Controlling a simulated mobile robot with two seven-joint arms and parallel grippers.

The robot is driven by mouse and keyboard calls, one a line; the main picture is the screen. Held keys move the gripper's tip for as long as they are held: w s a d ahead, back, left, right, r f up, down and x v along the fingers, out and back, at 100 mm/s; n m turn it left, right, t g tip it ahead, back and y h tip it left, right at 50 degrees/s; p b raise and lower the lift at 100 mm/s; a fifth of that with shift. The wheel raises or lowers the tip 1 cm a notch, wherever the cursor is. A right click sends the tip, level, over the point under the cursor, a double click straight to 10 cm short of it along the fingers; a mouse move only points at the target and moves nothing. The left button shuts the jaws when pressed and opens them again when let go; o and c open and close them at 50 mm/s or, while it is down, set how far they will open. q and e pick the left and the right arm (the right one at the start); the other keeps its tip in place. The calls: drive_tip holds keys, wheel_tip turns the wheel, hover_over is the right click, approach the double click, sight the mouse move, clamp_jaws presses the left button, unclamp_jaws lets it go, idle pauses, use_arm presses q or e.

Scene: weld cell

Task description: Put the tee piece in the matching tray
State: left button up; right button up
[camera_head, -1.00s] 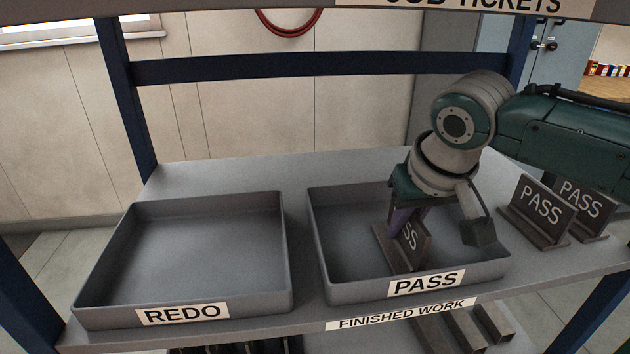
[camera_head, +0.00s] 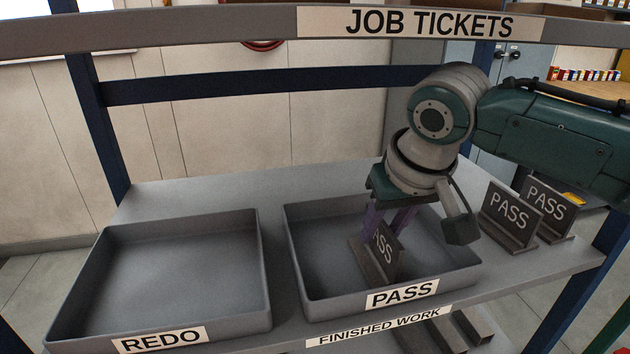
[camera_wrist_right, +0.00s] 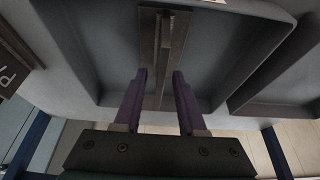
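The tee piece (camera_head: 385,256), a dark metal piece with an upright plate marked PASS on a flat base, stands in the PASS tray (camera_head: 345,306). The fingers hide part of its lettering. My right gripper (camera_head: 388,224) is above the tee piece with its purple fingers spread. In the right wrist view, the fingers (camera_wrist_right: 159,80) lie on either side of the thin upright plate (camera_wrist_right: 160,62), with a gap on both sides. My left gripper is not in view.
The empty REDO tray (camera_head: 165,322) stands to the left on the same shelf (camera_head: 200,190). Two other tees marked PASS (camera_head: 511,212) stand on the shelf right of the PASS tray. A JOB TICKETS rail (camera_head: 250,27) crosses above, and blue posts frame the rack.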

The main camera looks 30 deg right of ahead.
drive_tip(key=s+a+r+n+y, duration=0.15)
drive_tip(key=s+a, duration=0.25)
drive_tip(key=s, duration=0.8)
drive_tip(key=s+a+n, duration=0.3)
drive_tip(key=s+a, duration=0.2)
drive_tip(key=s, duration=0.7)
wheel_tip(320, 180, up, 43)
drive_tip(key=p, duration=4.4)
drive_tip(key=shift+w+d+g, duration=0.15)
drive_tip(key=shift+w+g, duration=0.05)
drive_tip(key=shift+g, duration=0.1)
